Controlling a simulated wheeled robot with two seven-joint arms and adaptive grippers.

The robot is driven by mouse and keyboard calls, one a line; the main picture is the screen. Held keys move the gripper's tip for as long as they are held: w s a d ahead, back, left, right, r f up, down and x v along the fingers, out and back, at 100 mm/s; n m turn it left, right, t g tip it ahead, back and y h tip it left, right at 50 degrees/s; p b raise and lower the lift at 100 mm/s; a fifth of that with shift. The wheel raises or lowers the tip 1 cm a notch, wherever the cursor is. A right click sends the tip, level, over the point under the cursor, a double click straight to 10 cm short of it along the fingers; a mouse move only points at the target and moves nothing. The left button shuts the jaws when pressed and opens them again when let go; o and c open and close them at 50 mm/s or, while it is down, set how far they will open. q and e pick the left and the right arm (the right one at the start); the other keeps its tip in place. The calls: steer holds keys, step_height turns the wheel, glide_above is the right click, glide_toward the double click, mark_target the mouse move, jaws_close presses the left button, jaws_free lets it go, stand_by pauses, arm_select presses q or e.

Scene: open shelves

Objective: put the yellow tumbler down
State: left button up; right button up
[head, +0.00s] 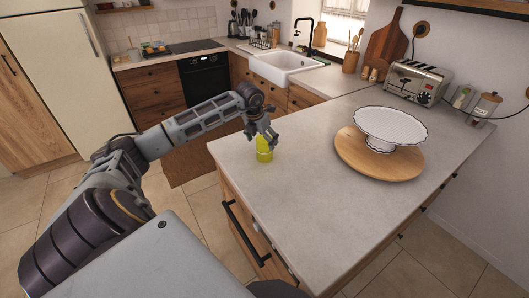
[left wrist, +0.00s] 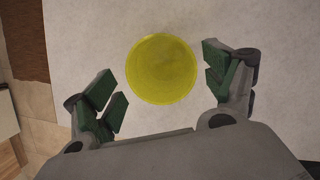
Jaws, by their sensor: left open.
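The yellow tumbler (head: 264,149) stands upright on the pale counter (head: 310,160), near its left corner. My left gripper (head: 263,136) is just above it in the head view. In the left wrist view the tumbler (left wrist: 162,69) shows from above as a yellow disc. The fingers of my left gripper (left wrist: 165,85) are spread apart on either side of it, with a visible gap to the tumbler on both sides. My right gripper is not in view.
A white cake stand (head: 390,127) on a round wooden board (head: 378,160) stands to the right on the counter. A toaster (head: 416,84) and jars (head: 484,107) are at the back. The counter between tumbler and board is clear.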

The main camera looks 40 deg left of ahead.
arm_select(q)
steer(key=shift+w+d+f, duration=0.1)
steer(key=shift+d+f, duration=0.05)
steer(key=shift+f, duration=0.6)
steer(key=shift+p+x, duration=0.45)
steer(key=shift+x, duration=0.45)
steer(key=shift+w+f, duration=0.2)
steer(key=shift+f, duration=0.5)
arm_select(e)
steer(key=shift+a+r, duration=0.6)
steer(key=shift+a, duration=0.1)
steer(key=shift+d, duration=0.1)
